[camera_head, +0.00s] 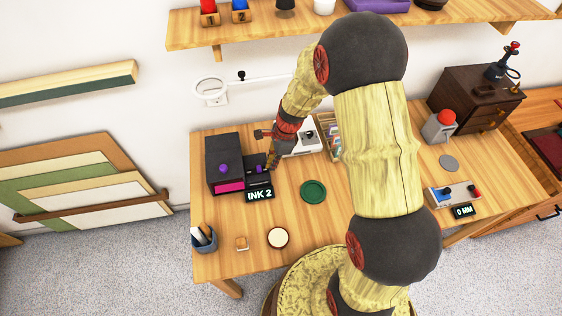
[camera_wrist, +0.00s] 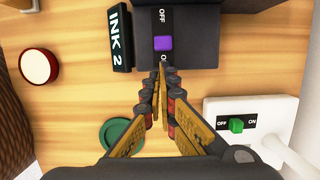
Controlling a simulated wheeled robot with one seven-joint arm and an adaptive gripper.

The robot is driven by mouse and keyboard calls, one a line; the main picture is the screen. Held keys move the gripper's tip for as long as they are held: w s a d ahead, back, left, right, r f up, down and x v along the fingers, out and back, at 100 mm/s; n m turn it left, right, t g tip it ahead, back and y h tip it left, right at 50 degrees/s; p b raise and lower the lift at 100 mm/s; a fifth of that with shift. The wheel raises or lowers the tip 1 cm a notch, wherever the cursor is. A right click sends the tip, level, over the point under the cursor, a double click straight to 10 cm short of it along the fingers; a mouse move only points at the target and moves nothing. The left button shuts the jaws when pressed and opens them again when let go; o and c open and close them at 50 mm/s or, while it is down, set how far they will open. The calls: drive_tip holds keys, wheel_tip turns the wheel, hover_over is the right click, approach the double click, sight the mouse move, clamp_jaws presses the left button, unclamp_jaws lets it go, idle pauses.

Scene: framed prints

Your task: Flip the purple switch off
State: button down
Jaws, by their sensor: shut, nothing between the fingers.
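The purple switch (camera_wrist: 163,43) sits on a black plate between an OFF label at the top and a partly hidden ON label below it in the wrist view. It is on the dark box unit (camera_wrist: 188,55), which also shows in the head view (camera_head: 226,153). My gripper (camera_wrist: 160,72) is shut and empty, its tips just below the switch at the ON label. I cannot tell whether the tips touch the switch. In the head view my gripper (camera_head: 271,166) is beside the right side of the unit.
An INK 2 display (camera_wrist: 121,38) stands beside the unit. A white device with a green switch (camera_wrist: 236,125) is close on the right. A green disc (camera_head: 313,191) and a round white-topped item (camera_head: 278,237) lie on the wooden table (camera_head: 350,228). A shelf (camera_head: 270,31) runs above.

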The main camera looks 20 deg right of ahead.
sight(262, 172)
drive_tip(key=shift+w+a, duration=0.1)
drive_tip(key=shift+a, duration=0.25)
drive_tip(key=shift+w+a+r+p, duration=0.15)
drive_tip(key=shift+a+p, duration=0.4)
drive_tip(key=shift+a, duration=0.05)
drive_tip(key=shift+w+a, duration=0.1)
drive_tip(key=shift+a, duration=0.45)
drive_tip(key=shift+d, duration=0.15)
